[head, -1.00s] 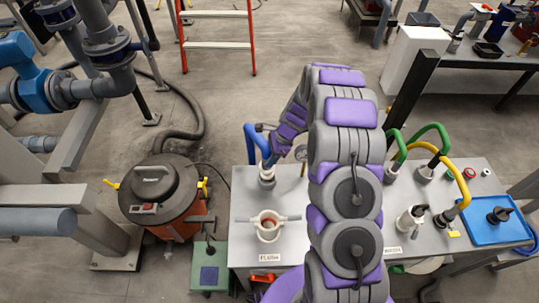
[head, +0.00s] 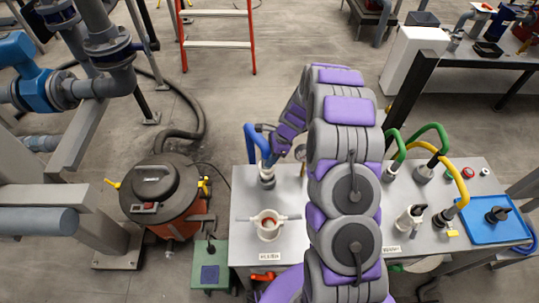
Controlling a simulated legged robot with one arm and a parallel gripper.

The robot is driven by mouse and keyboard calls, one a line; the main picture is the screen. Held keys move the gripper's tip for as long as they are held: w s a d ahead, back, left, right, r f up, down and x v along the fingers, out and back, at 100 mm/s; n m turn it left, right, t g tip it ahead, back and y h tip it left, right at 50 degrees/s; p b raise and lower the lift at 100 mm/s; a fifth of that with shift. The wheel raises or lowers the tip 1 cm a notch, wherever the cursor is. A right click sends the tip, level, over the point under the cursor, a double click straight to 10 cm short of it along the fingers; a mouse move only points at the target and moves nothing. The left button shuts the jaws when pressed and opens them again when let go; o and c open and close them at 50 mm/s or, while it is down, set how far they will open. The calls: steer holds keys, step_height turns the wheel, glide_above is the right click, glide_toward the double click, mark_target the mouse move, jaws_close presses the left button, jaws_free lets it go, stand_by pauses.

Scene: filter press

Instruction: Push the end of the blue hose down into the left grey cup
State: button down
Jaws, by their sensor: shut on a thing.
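The blue hose (head: 251,138) arches at the left back of the grey bench. Its dark end points down at the left grey cup (head: 267,180), a small pale cup standing on the bench top. The end is at the cup's mouth; I cannot tell how deep it sits. My gripper (head: 272,155) is at the hose's lower end, shut on it. My own purple and grey arm hides part of the gripper and the bench middle.
A white two-handled fitting (head: 268,226) stands in front of the cup. Green hoses (head: 428,132) and a yellow hose (head: 456,176) stand at the right, near a blue tray (head: 492,222). A round vacuum (head: 160,200) stands on the floor at left.

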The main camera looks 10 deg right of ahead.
steer(key=shift+f, duration=3.05)
steer(key=shift+c, duration=2.1)
jaws_free()
steer(key=w+p+v, duration=0.1)
steer(key=p+v, duration=0.1)
steer(key=v, duration=1.5)
steer(key=s+a+r+n+g, duration=0.1)
steer(key=s+a+r+n, duration=0.4)
steer(key=s+r, duration=0.35)
steer(key=s+a+r+n+h+b, duration=0.1)
steer(key=s+r+n, duration=0.2)
steer(key=s, duration=0.3)
steer(key=s+a+r+n+g+h, duration=0.1)
steer(key=s+a+r+n, duration=0.15)
steer(key=s, duration=0.45)
steer(key=s+r+n+h+b, duration=0.1)
steer(key=s+r+n, duration=0.3)
steer(key=s, duration=0.2)
steer(key=s+d+n+h, duration=0.1)
steer(key=s+n, duration=0.3)
steer(key=s, duration=0.9)
steer(key=shift+s+h+b, duration=0.25)
steer(key=shift+h+b, duration=0.05)
steer(key=shift+h, duration=0.1)
